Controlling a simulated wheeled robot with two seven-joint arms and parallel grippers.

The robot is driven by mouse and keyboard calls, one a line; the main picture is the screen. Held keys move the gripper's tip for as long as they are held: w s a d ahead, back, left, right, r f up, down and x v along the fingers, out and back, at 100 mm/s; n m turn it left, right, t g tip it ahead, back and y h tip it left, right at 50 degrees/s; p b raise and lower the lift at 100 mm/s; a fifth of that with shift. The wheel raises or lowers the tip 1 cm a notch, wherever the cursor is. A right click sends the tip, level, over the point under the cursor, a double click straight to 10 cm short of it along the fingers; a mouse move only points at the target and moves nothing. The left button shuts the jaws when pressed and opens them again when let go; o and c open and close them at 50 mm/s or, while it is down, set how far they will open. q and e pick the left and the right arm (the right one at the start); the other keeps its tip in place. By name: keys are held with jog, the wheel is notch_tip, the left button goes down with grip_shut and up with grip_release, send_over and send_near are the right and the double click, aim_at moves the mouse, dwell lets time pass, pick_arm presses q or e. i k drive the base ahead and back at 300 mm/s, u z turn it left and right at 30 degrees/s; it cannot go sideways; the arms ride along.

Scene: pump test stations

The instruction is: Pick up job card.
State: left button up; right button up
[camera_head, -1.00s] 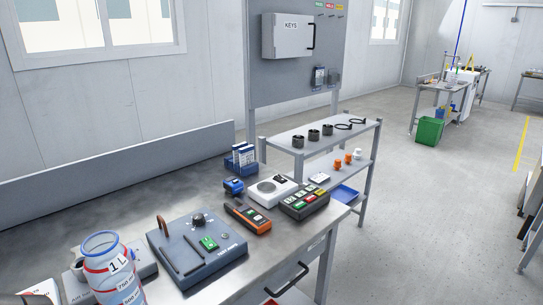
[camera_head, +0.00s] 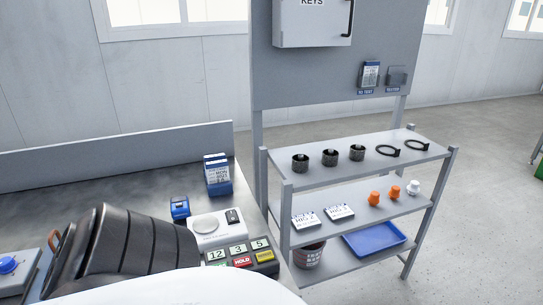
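A white card with blue print (camera_head: 371,74) stands in a pocket on the upright grey board. The blue label under that pocket seems to read "TO TEST". A second pocket (camera_head: 396,77) to its right looks grey and shows no white card. White printed cards (camera_head: 215,171) also stand in a blue holder (camera_head: 219,189) at the back of the bench. I cannot tell from the print which is the job card. Dark and white parts of my own arm cover the lower left, but neither gripper shows.
A grey shelf rack (camera_head: 365,152) stands right of the bench, with black rings, orange and white fittings and a blue tray (camera_head: 374,241). A white key cabinet (camera_head: 313,20) hangs above. A white scale (camera_head: 216,226) and a number-tile box (camera_head: 240,257) sit on the bench.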

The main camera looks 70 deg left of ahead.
aim_at(217, 171)
jog(key=i, duration=1.65)
jog(key=u, duration=1.95)
